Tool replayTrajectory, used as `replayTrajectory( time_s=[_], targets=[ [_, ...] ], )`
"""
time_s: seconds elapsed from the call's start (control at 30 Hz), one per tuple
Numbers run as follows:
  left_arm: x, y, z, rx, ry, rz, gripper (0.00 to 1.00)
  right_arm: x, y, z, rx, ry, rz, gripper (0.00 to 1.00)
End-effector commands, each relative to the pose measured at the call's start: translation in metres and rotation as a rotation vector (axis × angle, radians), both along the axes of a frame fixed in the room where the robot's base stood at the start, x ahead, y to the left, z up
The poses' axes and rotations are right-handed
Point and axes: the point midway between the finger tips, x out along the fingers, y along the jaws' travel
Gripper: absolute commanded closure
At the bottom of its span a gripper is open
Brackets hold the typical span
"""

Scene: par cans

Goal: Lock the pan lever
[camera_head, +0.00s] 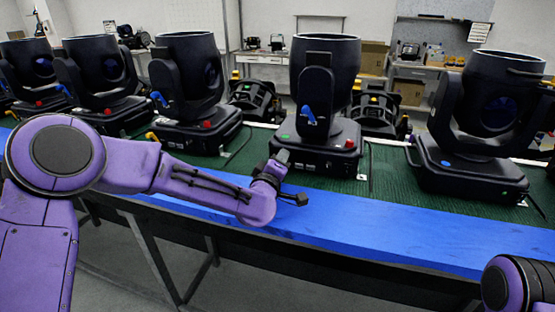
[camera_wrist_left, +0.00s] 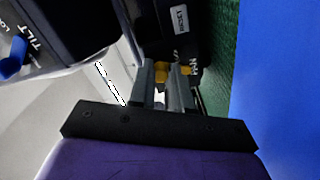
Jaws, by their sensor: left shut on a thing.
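The moving-head light (camera_head: 325,85) in the middle of the bench has a blue tilt lever (camera_head: 308,115) on its yoke arm. The tilt lever also shows at the left edge of the left wrist view (camera_wrist_left: 12,62). My left gripper (camera_head: 282,158) is at the front left of this light's base (camera_head: 320,150). In the left wrist view its fingers (camera_wrist_left: 163,72) are shut on the yellow pan lever (camera_wrist_left: 162,70), beside an upside-down label on the black base. The gripper hides this lever in the head view. My right gripper is out of view.
More moving-head lights stand on the green mat (camera_head: 385,170), to the left and at the right (camera_head: 480,130). A blue bench edge (camera_head: 390,225) runs along the front and is clear. Part of my right arm shows at the bottom right.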

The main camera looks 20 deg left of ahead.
Motion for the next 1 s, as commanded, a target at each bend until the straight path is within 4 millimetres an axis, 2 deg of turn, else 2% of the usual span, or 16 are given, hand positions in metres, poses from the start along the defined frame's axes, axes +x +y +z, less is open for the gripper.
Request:
replayTrajectory(
  time_s=[0.27,0.77,0.8,0.83,0.87,1.0],
  targets=[
    [-0.0007,-0.0028,-0.0029,0.083,0.0,-0.002,1.0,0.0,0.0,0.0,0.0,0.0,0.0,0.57],
    [-0.0008,-0.0031,-0.0032,0.097,0.0,-0.002,1.0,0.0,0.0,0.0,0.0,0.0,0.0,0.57],
    [-0.0007,-0.0031,-0.0032,0.097,0.0,-0.002,0.69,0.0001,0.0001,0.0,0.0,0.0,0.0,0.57],
    [-0.0007,-0.003,-0.0032,0.097,0.0,-0.002,0.59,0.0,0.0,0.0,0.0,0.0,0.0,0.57],
    [-0.0007,-0.003,-0.0031,0.097,0.0,-0.002,0.56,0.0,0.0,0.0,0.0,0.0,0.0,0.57],
    [-0.0005,-0.0029,-0.0025,0.096,-0.001,-0.001,0.56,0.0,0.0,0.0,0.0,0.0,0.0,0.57]
  ],
)
